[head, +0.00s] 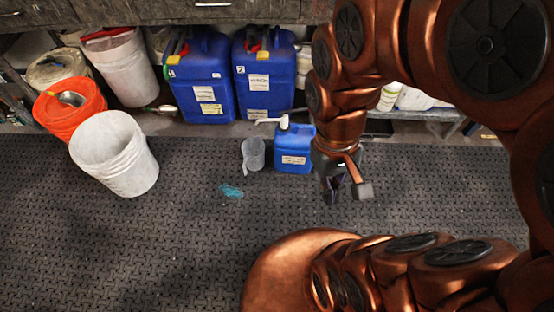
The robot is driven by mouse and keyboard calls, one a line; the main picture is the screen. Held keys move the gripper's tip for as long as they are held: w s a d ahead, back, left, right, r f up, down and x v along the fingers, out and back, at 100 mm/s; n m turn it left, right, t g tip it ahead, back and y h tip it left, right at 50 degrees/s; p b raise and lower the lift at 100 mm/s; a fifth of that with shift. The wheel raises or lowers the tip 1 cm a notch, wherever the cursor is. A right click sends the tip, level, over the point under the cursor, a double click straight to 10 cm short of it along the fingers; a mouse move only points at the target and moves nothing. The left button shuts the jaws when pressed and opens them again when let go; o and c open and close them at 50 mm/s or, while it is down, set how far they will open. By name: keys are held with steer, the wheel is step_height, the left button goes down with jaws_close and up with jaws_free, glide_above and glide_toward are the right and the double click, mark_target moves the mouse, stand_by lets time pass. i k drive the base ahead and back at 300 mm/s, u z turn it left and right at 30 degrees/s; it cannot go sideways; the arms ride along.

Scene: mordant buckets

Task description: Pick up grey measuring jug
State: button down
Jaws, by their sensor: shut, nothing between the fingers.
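The grey measuring jug (253,154) stands upright on the dark mat, just left of a small blue jerrycan (294,149). It is a translucent grey vessel with its open top facing up. My gripper (331,197) hangs from my copper arm to the right of the jug and in front of the small jerrycan. Its fingers point down and are shut with nothing in them. The gripper is well apart from the jug, and the small jerrycan's right edge is partly covered by my arm.
Two large blue jerrycans (199,82) stand behind the jug under the bench. A white bucket (115,155) and an orange bucket (69,104) stand at the left. A teal spill or cloth (231,191) lies in front of the jug. The patterned mat (150,245) is otherwise clear.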

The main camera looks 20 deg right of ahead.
mark_target(254, 148)
steer(key=u, duration=0.05)
steer(key=k, duration=0.85)
steer(key=u, duration=0.55)
